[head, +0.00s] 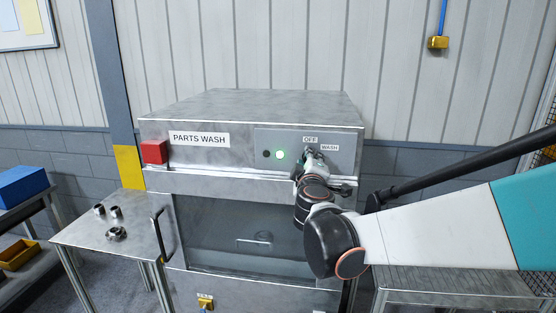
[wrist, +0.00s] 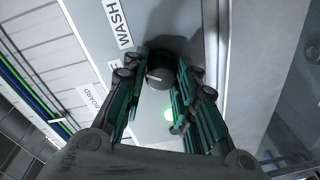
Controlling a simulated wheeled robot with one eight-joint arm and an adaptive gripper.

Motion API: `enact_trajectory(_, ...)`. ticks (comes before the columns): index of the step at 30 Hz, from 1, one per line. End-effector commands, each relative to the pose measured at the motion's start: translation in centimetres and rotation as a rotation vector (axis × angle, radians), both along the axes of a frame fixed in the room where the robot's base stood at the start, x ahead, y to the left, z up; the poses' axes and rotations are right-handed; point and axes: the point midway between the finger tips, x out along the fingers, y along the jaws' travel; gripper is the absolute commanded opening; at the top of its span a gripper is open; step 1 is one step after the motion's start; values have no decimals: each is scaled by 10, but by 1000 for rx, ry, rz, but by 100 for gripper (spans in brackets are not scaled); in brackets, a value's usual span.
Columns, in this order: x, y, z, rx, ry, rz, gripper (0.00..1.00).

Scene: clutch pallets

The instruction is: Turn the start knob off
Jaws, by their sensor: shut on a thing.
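The start knob (wrist: 158,74) is a dark round knob with a short white mark, on the grey control panel (head: 343,142) of the parts washer. My gripper (wrist: 160,84) is shut on it, with one green-padded finger on each side, in the wrist view. In the head view my gripper (head: 314,157) reaches the panel just below the OFF label (head: 310,140) and hides the knob. The WASH label (head: 329,148) is to the right of it. I cannot tell which label the mark points to. A green lamp (head: 281,155) is lit left of the gripper.
A red box (head: 154,152) sits at the washer's front left. The washer door (head: 245,236) below is closed, with a bar handle (head: 158,235) at its left. A side table (head: 85,230) holds several metal parts. My arm comes in from the right.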

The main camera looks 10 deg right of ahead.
Motion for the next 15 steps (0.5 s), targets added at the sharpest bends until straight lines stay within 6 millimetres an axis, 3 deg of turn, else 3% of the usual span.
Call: enact_trajectory(15, -4, 7, 4, -422, 134, 11, 3)
